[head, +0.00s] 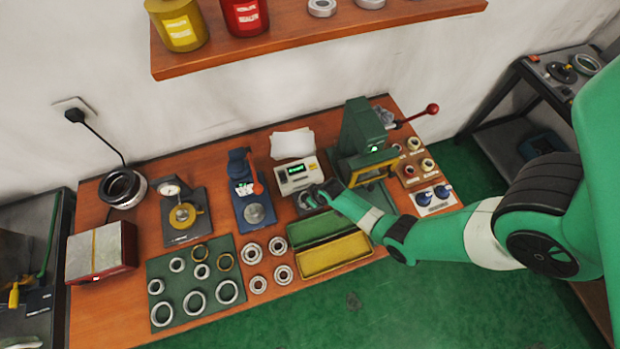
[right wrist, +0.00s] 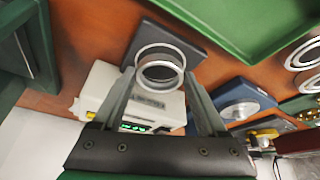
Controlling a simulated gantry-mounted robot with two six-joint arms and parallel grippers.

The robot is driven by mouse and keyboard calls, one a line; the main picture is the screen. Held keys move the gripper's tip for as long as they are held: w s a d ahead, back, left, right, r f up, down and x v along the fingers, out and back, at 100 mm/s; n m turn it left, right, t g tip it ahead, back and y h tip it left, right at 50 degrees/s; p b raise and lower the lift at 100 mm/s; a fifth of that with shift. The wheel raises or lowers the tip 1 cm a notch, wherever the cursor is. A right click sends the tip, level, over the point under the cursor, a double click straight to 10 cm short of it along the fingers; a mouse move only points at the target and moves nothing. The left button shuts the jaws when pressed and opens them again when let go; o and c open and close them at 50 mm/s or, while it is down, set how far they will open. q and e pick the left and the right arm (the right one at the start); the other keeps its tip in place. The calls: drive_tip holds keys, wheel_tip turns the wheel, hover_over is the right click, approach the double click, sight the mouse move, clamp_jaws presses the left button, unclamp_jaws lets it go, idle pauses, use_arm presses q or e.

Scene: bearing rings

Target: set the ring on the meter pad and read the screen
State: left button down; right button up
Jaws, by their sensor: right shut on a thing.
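The meter (head: 296,174) is a white box with a small lit green screen, standing near the middle of the bench. Its screen also shows in the right wrist view (right wrist: 136,127), but the digits are too small to read. Its dark square pad (right wrist: 192,48) lies on the side away from the screen. My right gripper (right wrist: 160,78) is shut on a steel ring (right wrist: 160,66), which lies over the pad. I cannot tell whether the ring touches the pad. In the head view my right gripper (head: 318,196) largely hides the pad and ring. My left gripper is not in view.
A green mat (head: 212,284) with several rings lies at front left, and loose bearings (head: 256,284) lie beside it. An open green case (head: 312,230) is just in front of the meter. A blue press (head: 240,170) stands left of it and a green press (head: 362,135) right.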

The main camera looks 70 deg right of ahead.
drive_tip(key=shift+f+b, duration=0.5)
idle(0.5)
drive_tip(key=o, duration=1.2)
drive_tip(key=shift+o, duration=0.2)
wheel_tip(320, 180, up, 7)
drive_tip(key=p, duration=0.7)
drive_tip(key=shift+r, duration=0.1)
